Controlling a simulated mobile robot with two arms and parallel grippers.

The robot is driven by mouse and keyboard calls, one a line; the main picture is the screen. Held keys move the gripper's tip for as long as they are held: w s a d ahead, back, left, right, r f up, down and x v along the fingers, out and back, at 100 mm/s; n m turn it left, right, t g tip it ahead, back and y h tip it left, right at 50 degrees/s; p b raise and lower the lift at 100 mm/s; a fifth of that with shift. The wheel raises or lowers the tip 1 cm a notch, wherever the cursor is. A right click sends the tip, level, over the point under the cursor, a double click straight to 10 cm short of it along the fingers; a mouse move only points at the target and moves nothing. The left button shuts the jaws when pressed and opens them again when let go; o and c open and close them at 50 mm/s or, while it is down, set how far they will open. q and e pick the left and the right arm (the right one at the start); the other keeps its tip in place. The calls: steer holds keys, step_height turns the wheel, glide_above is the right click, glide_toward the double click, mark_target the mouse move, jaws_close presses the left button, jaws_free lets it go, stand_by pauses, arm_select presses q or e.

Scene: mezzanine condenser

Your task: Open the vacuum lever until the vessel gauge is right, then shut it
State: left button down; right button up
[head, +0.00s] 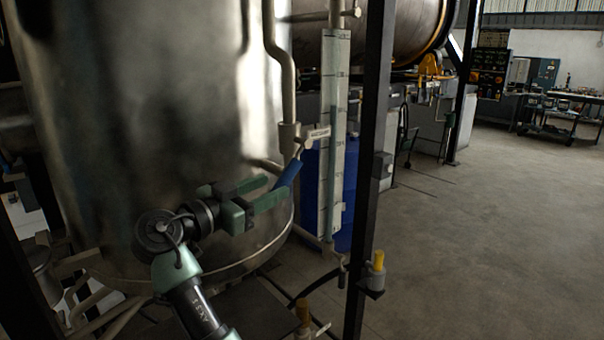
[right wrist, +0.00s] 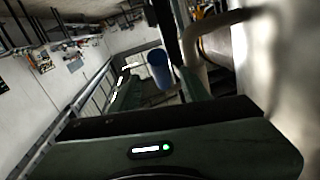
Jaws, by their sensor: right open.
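The vacuum lever (head: 287,174) has a blue grip and slants up to the right from a pipe beside the big steel vessel (head: 170,110). A tall pale gauge (head: 339,125) with scale marks stands right of it; its marks are too small to read. My right gripper (head: 277,190) is open, with its green fingers close to the lower end of the blue grip. I cannot tell whether they touch it. In the right wrist view, a blue shape (right wrist: 158,68) shows between the open fingers; I cannot tell whether it is the grip or the drum. My left gripper is not in view.
A small pale tag (head: 318,134) sits just above the lever. A blue drum (head: 310,190) stands behind the gauge. A dark upright post (head: 368,170) is right of the gauge, with a yellow-topped fitting (head: 377,262) low on it. Open floor (head: 480,240) lies to the right.

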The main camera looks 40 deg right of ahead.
mark_target(293, 177)
steer(key=p+x, duration=0.3)
steer(key=x, duration=0.4)
steer(key=shift+r, duration=0.1)
steer(key=shift+w+d, duration=0.15)
steer(key=shift+d, duration=0.4)
steer(key=shift+c, duration=0.4)
jaws_close()
stand_by(0.4)
